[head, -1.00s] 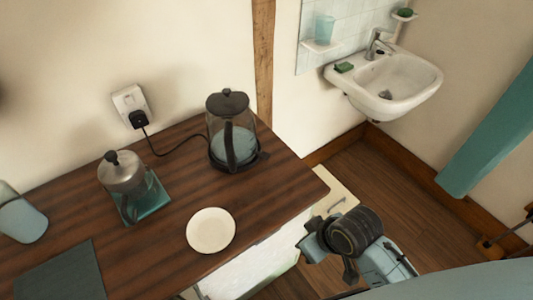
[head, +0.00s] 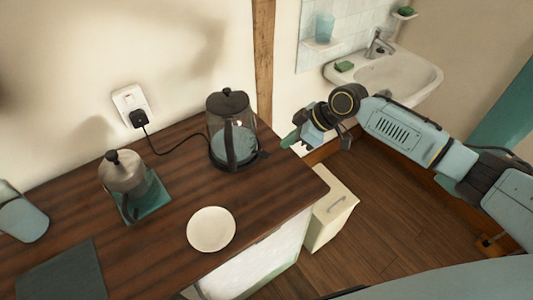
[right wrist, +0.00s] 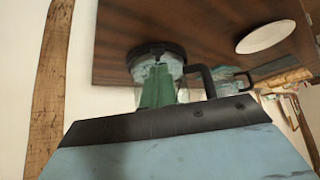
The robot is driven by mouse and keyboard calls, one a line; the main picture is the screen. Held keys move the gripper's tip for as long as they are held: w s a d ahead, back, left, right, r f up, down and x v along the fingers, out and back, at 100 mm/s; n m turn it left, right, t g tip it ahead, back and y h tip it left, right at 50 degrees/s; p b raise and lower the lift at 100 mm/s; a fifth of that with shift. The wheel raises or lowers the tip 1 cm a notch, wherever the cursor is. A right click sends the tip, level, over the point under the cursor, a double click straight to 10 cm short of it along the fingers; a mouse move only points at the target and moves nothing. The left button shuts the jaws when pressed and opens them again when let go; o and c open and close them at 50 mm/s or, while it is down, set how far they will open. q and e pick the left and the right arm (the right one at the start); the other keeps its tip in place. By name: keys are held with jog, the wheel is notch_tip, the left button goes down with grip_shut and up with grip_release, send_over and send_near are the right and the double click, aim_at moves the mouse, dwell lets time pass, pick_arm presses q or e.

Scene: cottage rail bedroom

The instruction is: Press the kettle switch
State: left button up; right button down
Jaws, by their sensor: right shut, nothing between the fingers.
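The glass kettle (head: 232,130) stands upright on the wooden counter, with a black lid, black handle and black base. A small dark tab (head: 263,155), which looks like the switch, sticks out at the right of its base. My right gripper (head: 290,140) is shut and empty, to the right of the kettle and apart from it, with its green fingertips towards it. In the right wrist view the green fingers (right wrist: 158,86) overlap the kettle's glass, and the dark base ring (right wrist: 155,50) and handle (right wrist: 207,80) show. The switch is not clear there. My left gripper is out of view.
A white plate (head: 211,230) lies in front of the kettle. A metal pot (head: 122,172) on a teal mat stands to its left. The kettle's cord runs to a wall socket (head: 131,105). A wooden post (head: 264,60) rises behind, and a sink (head: 400,80) hangs behind my right arm.

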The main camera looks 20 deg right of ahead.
aim_at(266, 155)
jog(key=shift+w+d+r, duration=0.1)
jog(key=shift+w+d, duration=0.05)
jog(key=b+x, duration=0.5)
jog(key=shift+f, duration=0.35)
jog(key=shift+w+a+f+b, duration=0.3)
jog(key=shift+a+f+b, duration=0.25)
jog(key=shift+b, duration=0.3)
jog(key=shift+r, duration=0.15)
